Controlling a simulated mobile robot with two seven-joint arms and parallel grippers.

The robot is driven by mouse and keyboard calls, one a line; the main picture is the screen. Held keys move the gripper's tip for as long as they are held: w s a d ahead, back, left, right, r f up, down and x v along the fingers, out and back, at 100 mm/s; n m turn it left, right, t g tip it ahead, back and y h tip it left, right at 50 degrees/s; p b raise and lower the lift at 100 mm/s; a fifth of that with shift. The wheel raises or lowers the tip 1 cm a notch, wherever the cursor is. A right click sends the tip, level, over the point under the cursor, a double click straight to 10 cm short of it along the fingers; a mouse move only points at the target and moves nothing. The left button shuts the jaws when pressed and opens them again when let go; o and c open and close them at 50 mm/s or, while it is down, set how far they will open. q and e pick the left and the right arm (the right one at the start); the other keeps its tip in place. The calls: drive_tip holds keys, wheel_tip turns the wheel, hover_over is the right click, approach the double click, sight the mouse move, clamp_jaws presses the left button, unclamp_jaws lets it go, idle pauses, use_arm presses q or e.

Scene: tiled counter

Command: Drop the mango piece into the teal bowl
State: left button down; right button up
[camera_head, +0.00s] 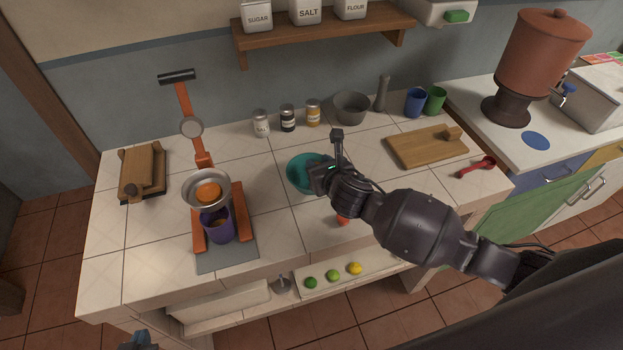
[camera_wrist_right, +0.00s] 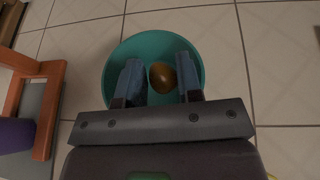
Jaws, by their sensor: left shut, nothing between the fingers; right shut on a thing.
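The teal bowl (camera_head: 301,170) stands on the tiled counter, partly covered by my right arm in the head view. In the right wrist view the bowl (camera_wrist_right: 118,65) lies beneath my right gripper (camera_wrist_right: 162,80). That gripper is shut on the mango piece (camera_wrist_right: 162,77), a rounded brownish-yellow piece between the blue fingers, seen against the bowl's inside. In the head view my right gripper (camera_head: 316,178) is at the bowl's right side and the mango piece is hidden. My left gripper (camera_head: 138,341) shows only in part at the bottom left edge, away from the counter, shut and empty.
An orange press (camera_head: 184,110) with a purple cup (camera_head: 218,230) stands left of the bowl. Jars (camera_head: 287,118), a grey mortar (camera_head: 351,107) and a cutting board (camera_head: 425,147) are behind and right. A small red thing (camera_head: 343,220) lies under my right arm.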

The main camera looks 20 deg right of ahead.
drive_tip(key=shift+f, duration=0.1)
drive_tip(key=o, duration=1)
drive_tip(key=shift+s, duration=0.1)
drive_tip(key=v, duration=1)
drive_tip(key=shift+s+d, duration=0.1)
drive_tip(key=shift+s, duration=0.2)
